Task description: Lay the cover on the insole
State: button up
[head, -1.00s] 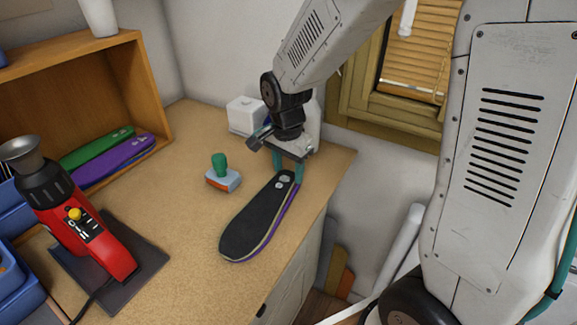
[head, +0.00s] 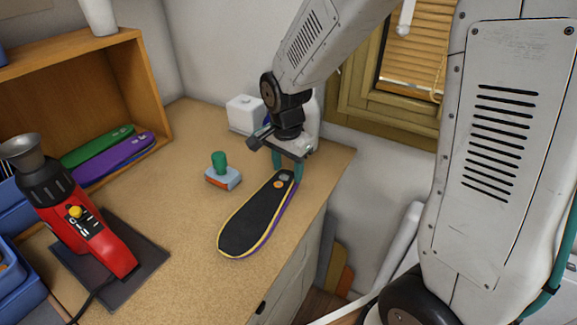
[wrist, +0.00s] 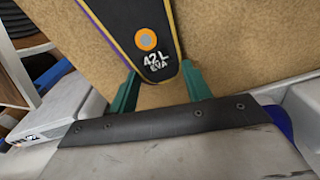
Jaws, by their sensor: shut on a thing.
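A black sole-shaped piece with a yellow edge (head: 252,218) lies lengthwise near the right edge of the worktop. A purple layer (head: 285,208) shows along its right side. In the wrist view the black piece (wrist: 128,22) bears an orange ring and the mark "42 L EVA", with purple along its left edge. I take the black piece for the cover and the purple layer for the insole. My gripper (head: 287,168) has its green fingers on both sides of the narrow far end, shut on it. Whether the fingers also grip the purple layer, I cannot tell.
A green-knobbed block (head: 222,174) stands left of the soles. A red tool (head: 98,240) rests on a dark mat at the left. A wooden box (head: 125,85) with green and purple soles is behind it. The worktop (head: 180,205) between is clear.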

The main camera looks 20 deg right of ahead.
jog(key=shift+s+f, duration=0.3)
jog(key=shift+f, duration=0.1)
jog(key=o, duration=1)
jog(key=shift+w, duration=0.1)
jog(key=shift+o, duration=0.2)
jog(key=shift+r, duration=0.35)
notch_tip(320, 180, up, 8)
jog(key=shift+w+a, duration=0.2)
jog(key=shift+w, duration=0.05)
